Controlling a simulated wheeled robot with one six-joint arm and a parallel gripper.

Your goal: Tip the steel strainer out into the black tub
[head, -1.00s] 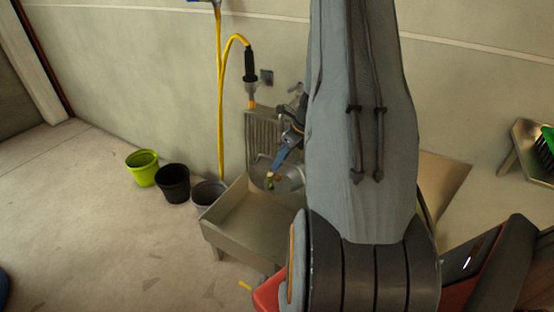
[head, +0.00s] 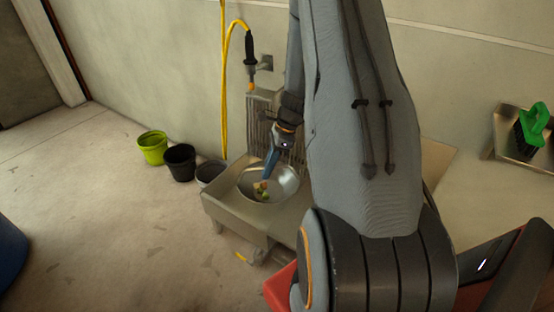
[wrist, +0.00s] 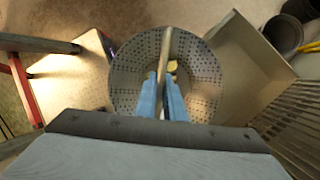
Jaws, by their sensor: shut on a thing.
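The steel strainer (head: 286,181) is a round perforated bowl with a few yellow and green bits (head: 262,190) inside. Its open side faces up in the head view, over the steel sink. My gripper (head: 268,172) is shut on the strainer's bar-like handle; in the wrist view the blue fingers (wrist: 162,100) close on that bar, with the perforated bowl (wrist: 127,80) around and below them. The black tub (head: 180,163) stands on the floor left of the sink, between a lime green tub (head: 152,148) and a grey tub (head: 209,172).
The steel sink (head: 228,208) has a ribbed drainer behind it. A yellow hose (head: 223,90) hangs on the wall nearby. A green brush (head: 535,125) lies in a tray at far right. Floor in front of the tubs is clear.

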